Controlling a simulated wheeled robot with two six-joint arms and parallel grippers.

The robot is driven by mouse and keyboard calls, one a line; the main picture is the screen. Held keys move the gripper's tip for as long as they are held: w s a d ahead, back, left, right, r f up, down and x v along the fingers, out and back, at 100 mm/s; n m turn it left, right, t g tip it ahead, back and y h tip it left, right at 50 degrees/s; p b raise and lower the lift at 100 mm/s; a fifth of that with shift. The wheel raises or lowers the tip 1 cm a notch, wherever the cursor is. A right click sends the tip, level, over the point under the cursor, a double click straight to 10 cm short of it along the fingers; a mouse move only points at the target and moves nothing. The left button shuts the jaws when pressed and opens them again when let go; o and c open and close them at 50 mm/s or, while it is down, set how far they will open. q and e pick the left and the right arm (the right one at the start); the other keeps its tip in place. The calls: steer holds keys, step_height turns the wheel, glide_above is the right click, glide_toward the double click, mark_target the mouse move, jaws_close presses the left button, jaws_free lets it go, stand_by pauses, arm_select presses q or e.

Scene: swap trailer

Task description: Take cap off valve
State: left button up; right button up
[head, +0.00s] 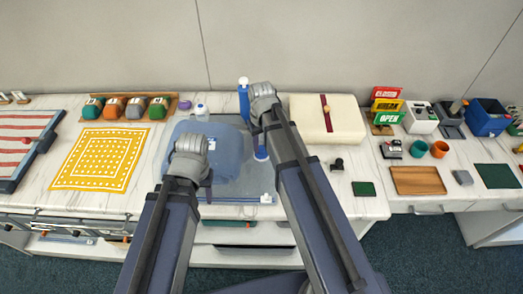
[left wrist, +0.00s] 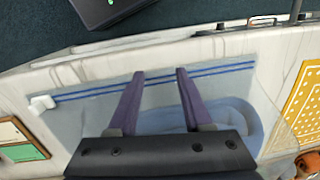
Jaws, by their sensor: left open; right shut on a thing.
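A translucent bag (head: 232,193) with a folded blue textile inside lies on the counter. It also shows in the left wrist view, with blue seal lines and a white slider (left wrist: 42,103). My left gripper (head: 207,182) is open and empty above the left part of the bag; its two fingers are spread in the left wrist view (left wrist: 158,75). My right gripper (head: 262,135) is shut on a blue pump (head: 243,100), whose lower blue part shows over the bag's right side. Its fingers are mostly hidden by my arm. I cannot make out the valve or its cap.
A yellow patterned cloth (head: 108,158) lies left of the bag. A white bottle (head: 201,112) and a purple item (head: 184,105) stand behind it. A cream box with a red ribbon (head: 350,118) is at the right. Small dark items lie on the right counter.

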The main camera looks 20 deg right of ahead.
jaws_close()
arm_select(q)
steer(key=shift+r, duration=0.1)
arm_select(e)
steer(key=shift+r, duration=0.15)
